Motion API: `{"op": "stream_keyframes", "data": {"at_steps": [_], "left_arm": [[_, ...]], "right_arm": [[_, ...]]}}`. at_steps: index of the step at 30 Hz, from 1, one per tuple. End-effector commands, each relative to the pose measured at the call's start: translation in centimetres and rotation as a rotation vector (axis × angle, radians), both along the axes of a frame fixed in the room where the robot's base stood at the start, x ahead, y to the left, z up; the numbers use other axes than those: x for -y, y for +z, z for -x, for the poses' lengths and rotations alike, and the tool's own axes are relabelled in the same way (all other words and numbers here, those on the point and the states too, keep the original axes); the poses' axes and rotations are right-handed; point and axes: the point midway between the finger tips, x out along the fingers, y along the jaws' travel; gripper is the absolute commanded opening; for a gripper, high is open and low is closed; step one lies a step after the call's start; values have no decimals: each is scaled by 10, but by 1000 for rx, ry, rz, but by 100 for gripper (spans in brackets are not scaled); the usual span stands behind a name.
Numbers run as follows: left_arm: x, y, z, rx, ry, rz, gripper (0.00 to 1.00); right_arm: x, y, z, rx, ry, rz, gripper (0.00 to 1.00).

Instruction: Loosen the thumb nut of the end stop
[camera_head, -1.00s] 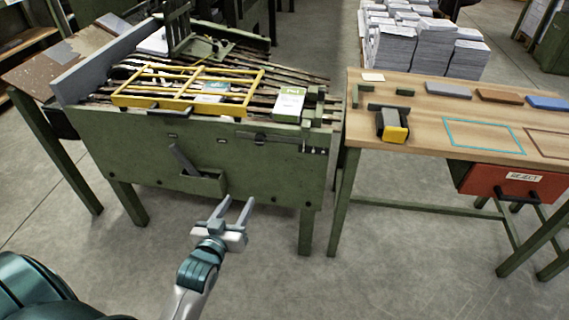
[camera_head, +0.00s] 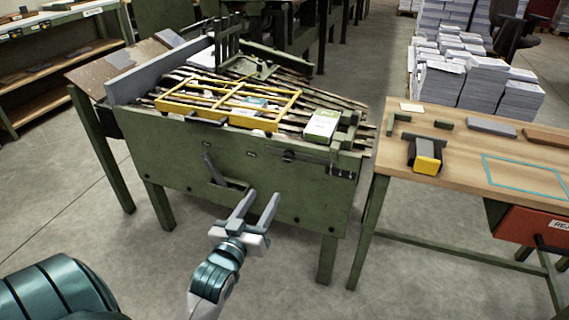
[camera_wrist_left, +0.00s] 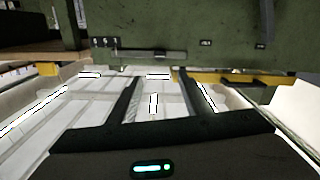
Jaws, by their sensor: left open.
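The end stop seems to be part of the green fittings (camera_head: 347,130) at the right end of the slatted machine bed. I cannot make out its thumb nut for certain. Below them, a dark rail (camera_head: 305,158) with small fittings runs along the green front panel. A similar dark bar (camera_wrist_left: 155,56) shows in the left wrist view, which looks upside down. My left gripper (camera_head: 260,205) is open and empty, in front of the panel and left of and below the rail. Its two fingers (camera_wrist_left: 153,98) stand apart in the wrist view. My right gripper is not in view.
A yellow frame (camera_head: 218,85) and a green-and-white box (camera_head: 321,126) lie on the bed. A wooden table (camera_head: 465,155) with a yellow-and-black tool (camera_head: 426,158) stands right, across a narrow gap.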

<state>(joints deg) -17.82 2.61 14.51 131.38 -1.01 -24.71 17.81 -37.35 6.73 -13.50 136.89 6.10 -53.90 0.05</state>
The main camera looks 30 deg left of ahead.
Motion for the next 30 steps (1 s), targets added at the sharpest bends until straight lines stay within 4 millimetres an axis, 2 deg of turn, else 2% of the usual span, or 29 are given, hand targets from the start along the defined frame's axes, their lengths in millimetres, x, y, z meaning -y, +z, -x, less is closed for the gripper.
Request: {"op": "stream_keyframes", "data": {"at_steps": [8, 24, 30], "left_arm": [[-7, 0, -31, 3, 0, -2, 45], [-30, 0, -122, 1, 0, -1, 45], [-36, -1, -149, 0, 0, -1, 45]], "right_arm": [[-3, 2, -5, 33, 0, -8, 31], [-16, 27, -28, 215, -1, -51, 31], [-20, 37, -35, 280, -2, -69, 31]]}}
